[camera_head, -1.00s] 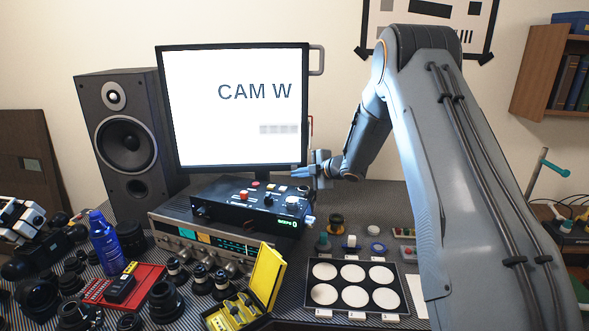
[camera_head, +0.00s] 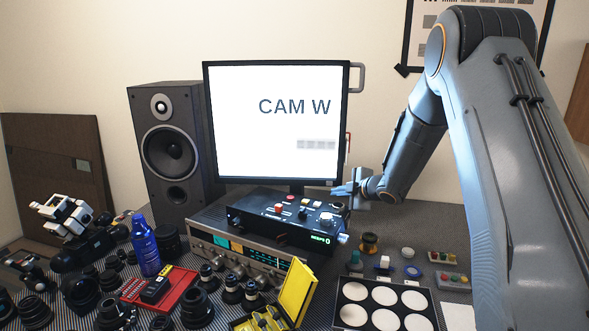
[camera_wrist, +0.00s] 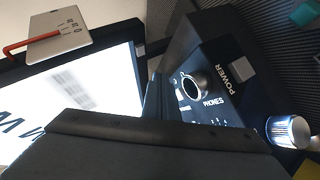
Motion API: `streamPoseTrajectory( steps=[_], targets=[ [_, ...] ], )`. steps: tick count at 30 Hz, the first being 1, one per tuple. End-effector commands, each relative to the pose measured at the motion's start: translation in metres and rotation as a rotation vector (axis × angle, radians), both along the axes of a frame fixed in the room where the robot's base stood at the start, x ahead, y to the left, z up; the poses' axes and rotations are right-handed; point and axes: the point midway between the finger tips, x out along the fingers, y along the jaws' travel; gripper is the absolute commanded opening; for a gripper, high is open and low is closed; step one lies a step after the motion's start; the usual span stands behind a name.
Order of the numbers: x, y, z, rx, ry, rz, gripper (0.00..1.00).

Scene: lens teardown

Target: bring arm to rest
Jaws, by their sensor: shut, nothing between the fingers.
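My arm reaches in from the right in the head view. My gripper (camera_head: 341,189) is shut and empty. It hangs just above the right rear part of the black control box (camera_head: 268,222), near the monitor's lower right corner; I cannot tell whether it touches the box. In the wrist view the black control box (camera_wrist: 222,85) shows its PHONES socket, POWER label and a silver knob. A dark part of my gripper crosses the bottom of that view; its fingertips are not clear there.
The lit monitor (camera_head: 280,120) stands behind, with a speaker (camera_head: 170,150) to its left. A silver receiver (camera_head: 215,240) lies under the black box. Lenses, a blue bottle (camera_head: 145,246) and a red tray (camera_head: 132,289) crowd the left. A palette of white discs (camera_head: 384,297) lies front right.

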Motion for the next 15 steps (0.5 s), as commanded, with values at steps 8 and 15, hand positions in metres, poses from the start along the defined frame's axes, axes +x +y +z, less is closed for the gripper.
streamPoseTrajectory(
  steps=[8,15],
  targets=[
    [-0.097,-0.02,0.025,0.187,0.292,-0.499,0.0],
    [-0.243,-0.018,0.015,0.382,0.599,-0.935,0.0]
  ],
)
